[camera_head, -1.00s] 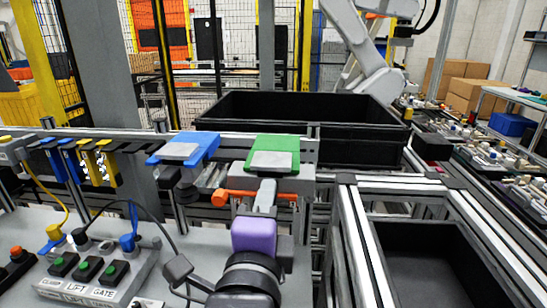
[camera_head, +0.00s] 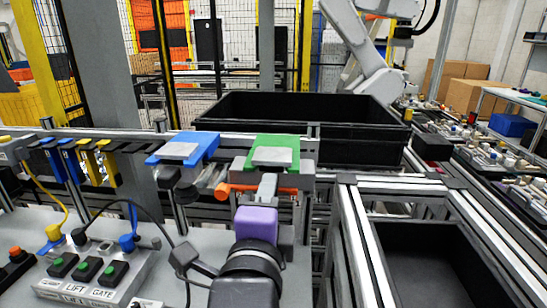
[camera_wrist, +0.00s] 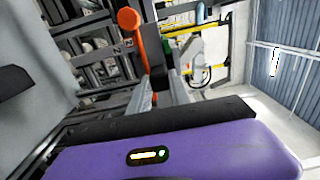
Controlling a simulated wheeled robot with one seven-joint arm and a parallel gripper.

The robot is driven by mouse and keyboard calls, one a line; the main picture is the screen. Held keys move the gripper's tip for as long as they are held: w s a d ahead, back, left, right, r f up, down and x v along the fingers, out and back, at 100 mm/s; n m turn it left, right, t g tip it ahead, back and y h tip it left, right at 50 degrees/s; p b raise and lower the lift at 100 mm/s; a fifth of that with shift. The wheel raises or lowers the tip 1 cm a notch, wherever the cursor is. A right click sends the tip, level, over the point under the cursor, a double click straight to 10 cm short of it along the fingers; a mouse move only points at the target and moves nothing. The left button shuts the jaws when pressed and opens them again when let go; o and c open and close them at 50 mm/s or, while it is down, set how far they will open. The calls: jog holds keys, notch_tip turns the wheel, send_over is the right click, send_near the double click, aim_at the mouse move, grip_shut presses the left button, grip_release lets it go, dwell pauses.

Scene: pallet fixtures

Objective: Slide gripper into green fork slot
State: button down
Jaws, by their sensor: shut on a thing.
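The green fixture (camera_head: 283,143) stands in the middle of the head view, with a grey plate on its top and a grey body below. A bit of green also shows in the wrist view (camera_wrist: 167,42). My gripper (camera_head: 267,181), with a purple body behind grey fingers, is just in front of and below the fixture. Its fingers (camera_wrist: 158,88) are shut on an orange bar with a round knob (camera_head: 224,190), which lies crosswise in the head view. The knob shows in the wrist view (camera_wrist: 129,18). The fixture's slot is hidden.
A blue fixture (camera_head: 207,142) stands just left of the green one. A large black bin (camera_head: 350,148) is behind them. Blue and yellow clips (camera_head: 83,160) hang on the rail at left. A button box (camera_head: 90,275) with cables is at front left. An aluminium frame (camera_head: 375,240) stands at right.

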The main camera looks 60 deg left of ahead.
jog(key=shift+w+a+r, duration=0.1)
jog(key=shift+w+a, duration=0.15)
jog(key=shift+a, duration=0.05)
dwell(0.4)
jog(key=c, duration=1.2)
grip_release()
jog(key=shift+o, duration=0.4)
jog(key=shift+f, duration=0.2)
jog(key=shift+f, duration=0.1)
jog(key=b+v, duration=0.1)
jog(key=v, duration=0.6)
jog(key=shift+s+d+b, duration=0.25)
jog(key=shift+d+b, duration=0.1)
jog(key=shift+b, duration=0.05)
